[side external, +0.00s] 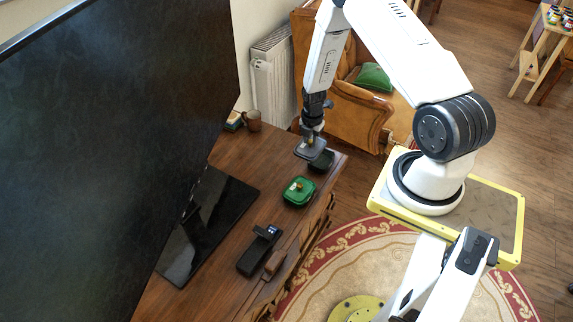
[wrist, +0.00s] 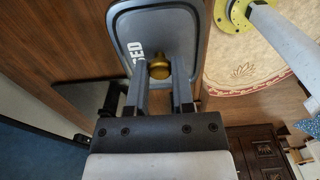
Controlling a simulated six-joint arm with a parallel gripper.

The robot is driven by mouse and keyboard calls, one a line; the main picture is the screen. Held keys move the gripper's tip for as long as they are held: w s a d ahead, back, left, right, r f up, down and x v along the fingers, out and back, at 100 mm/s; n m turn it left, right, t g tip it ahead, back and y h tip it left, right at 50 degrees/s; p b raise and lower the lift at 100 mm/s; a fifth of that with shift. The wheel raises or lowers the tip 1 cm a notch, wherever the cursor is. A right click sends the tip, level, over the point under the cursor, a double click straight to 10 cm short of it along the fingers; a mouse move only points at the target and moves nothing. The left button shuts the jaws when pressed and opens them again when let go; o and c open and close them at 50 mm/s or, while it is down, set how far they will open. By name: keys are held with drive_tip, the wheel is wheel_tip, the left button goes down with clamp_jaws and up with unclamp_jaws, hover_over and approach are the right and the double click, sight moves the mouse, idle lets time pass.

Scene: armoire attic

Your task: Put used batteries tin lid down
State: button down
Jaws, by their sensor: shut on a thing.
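My gripper (side external: 311,137) is shut on the knob of a grey lid (side external: 306,152) above the far right part of the wooden desk. In the wrist view my gripper (wrist: 159,72) has its two fingers on either side of the brass knob (wrist: 159,68). The lid (wrist: 178,22) is a rounded rectangle with a pale rim line and white lettering, of which "ED" shows. A dark tin (side external: 322,161) stands on the desk just below and right of the lid, partly hidden by it. I cannot tell the exact gap between lid and tin.
A green container (side external: 299,192) with small things on top stands nearer on the desk (side external: 240,170). A black box (side external: 259,251) lies further forward. A large dark screen (side external: 110,150) stands on the left. A brown mug (side external: 252,120) is at the back. The desk's right edge is close to the tin.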

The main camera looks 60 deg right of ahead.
drive_tip(key=shift+w+d+f, duration=1)
drive_tip(key=shift+w+f, duration=0.5)
drive_tip(key=shift+w, duration=0.4)
drive_tip(key=shift+w+d+f, duration=1)
drive_tip(key=shift+w+f, duration=0.55)
drive_tip(key=shift+w, duration=0.3)
drive_tip(key=shift+w+d+f, duration=1)
drive_tip(key=shift+w+f, duration=0.5)
drive_tip(key=shift+w, duration=0.4)
drive_tip(key=shift+f, duration=0.1)
drive_tip(key=shift+w+f, duration=0.1)
drive_tip(key=shift+w+d+f, duration=0.1)
drive_tip(key=shift+f, duration=1.5)
drive_tip(key=shift+f, duration=0.15)
drive_tip(key=shift+c, duration=2.4)
unclamp_jaws()
drive_tip(key=shift+r, duration=0.2)
